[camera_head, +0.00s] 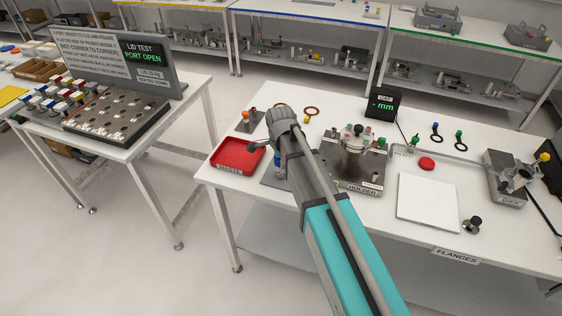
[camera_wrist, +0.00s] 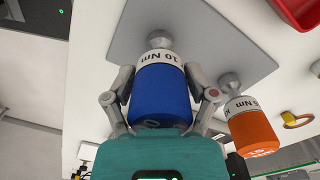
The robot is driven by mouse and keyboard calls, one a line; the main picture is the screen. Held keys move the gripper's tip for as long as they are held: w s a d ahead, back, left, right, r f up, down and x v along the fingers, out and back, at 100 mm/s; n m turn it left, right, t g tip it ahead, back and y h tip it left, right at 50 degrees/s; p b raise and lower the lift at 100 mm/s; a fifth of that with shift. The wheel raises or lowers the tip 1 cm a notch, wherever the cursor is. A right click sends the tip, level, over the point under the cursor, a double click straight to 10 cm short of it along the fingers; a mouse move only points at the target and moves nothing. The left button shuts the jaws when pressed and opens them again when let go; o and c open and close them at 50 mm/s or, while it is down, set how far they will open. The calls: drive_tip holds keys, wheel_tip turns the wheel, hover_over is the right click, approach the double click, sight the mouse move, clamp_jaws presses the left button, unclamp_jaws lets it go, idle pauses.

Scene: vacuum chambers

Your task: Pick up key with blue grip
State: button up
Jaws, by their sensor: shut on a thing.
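The key with the blue grip (camera_wrist: 160,95) fills the middle of the wrist view. It has a white band reading "10 Nm" and a grey metal end over a grey mat (camera_wrist: 210,35). My gripper (camera_wrist: 161,88) is shut on the blue grip, one finger on each side. Whether the metal end touches the mat cannot be told. In the head view my gripper (camera_head: 280,150) is at the left part of the table, and a bit of the blue grip (camera_head: 278,167) shows below it.
A key with an orange grip (camera_wrist: 254,130) stands close beside the blue one in the wrist view. A red tray (camera_head: 237,168) lies left of my gripper. The metal holder (camera_head: 355,178) stands to the right, with a white pad (camera_head: 427,202) beyond it.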

drive_tip(key=shift+r, duration=0.2)
drive_tip(key=shift+r+p, duration=0.8)
drive_tip(key=shift+p, duration=0.2)
drive_tip(key=s+r+p, duration=0.1)
drive_tip(key=r+p, duration=0.1)
drive_tip(key=s+d+r+p, duration=0.1)
drive_tip(key=s+r+p, duration=0.1)
drive_tip(key=r+p, duration=0.1)
drive_tip(key=s+r+p, duration=0.2)
drive_tip(key=shift+d+r, duration=0.25)
drive_tip(key=shift+d, duration=0.1)
drive_tip(key=s+d+r+p, duration=0.1)
drive_tip(key=s, duration=0.1)
drive_tip(key=s+d+r+p, duration=0.1)
drive_tip(key=s, duration=0.2)
drive_tip(key=s+d+r+p, duration=0.1)
drive_tip(key=s+p, duration=0.1)
drive_tip(key=s, duration=0.1)
drive_tip(key=shift+s+r, duration=0.15)
drive_tip(key=shift+r, duration=0.1)
drive_tip(key=shift+a, duration=0.1)
